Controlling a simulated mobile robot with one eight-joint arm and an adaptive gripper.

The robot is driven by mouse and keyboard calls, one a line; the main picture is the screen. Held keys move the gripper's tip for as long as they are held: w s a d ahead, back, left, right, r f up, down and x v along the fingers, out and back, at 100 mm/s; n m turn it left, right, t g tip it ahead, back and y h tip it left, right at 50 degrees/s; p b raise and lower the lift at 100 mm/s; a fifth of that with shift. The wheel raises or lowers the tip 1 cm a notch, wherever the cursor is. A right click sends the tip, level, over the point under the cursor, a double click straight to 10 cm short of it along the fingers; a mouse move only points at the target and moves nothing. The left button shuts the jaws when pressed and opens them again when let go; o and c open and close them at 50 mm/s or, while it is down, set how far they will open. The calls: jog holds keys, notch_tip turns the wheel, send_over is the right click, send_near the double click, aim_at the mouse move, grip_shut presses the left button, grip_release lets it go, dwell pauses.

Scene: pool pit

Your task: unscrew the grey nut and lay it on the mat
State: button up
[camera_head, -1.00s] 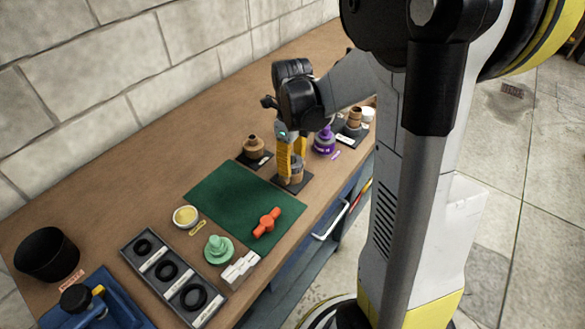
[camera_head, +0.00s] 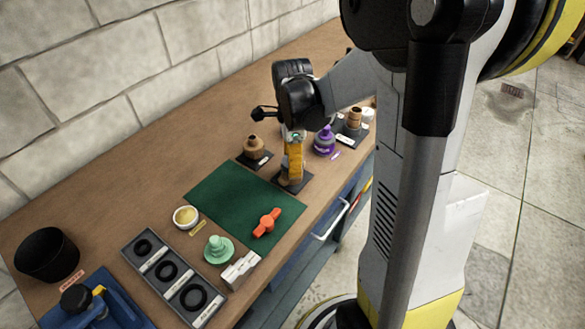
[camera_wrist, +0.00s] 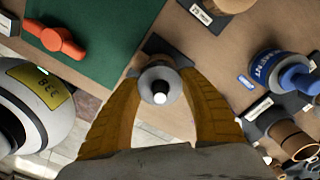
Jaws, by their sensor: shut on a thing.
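The grey nut (camera_wrist: 150,88) shows in the wrist view as a round grey piece with a bright round centre, between my two yellow fingers. My gripper (camera_wrist: 161,86) is shut on it from both sides. In the head view my gripper (camera_head: 291,173) points down over a dark base plate (camera_head: 304,182) near the bench's front edge; the fingers hide the nut there. I cannot tell how far the nut is turned on its thread. The green mat (camera_head: 225,195) lies just left of it, and also shows in the wrist view (camera_wrist: 100,35).
An orange handle-shaped part (camera_head: 266,223) lies on the mat's front part. A brown fitting (camera_head: 253,147) stands behind my gripper, and a purple fitting (camera_head: 325,141) to its right. A green knob (camera_head: 218,249) and ring tray (camera_head: 172,280) are at front left. The mat's back part is clear.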

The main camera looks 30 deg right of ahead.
jog(key=shift+r+p, duration=2.65)
jog(key=shift+r, duration=0.85)
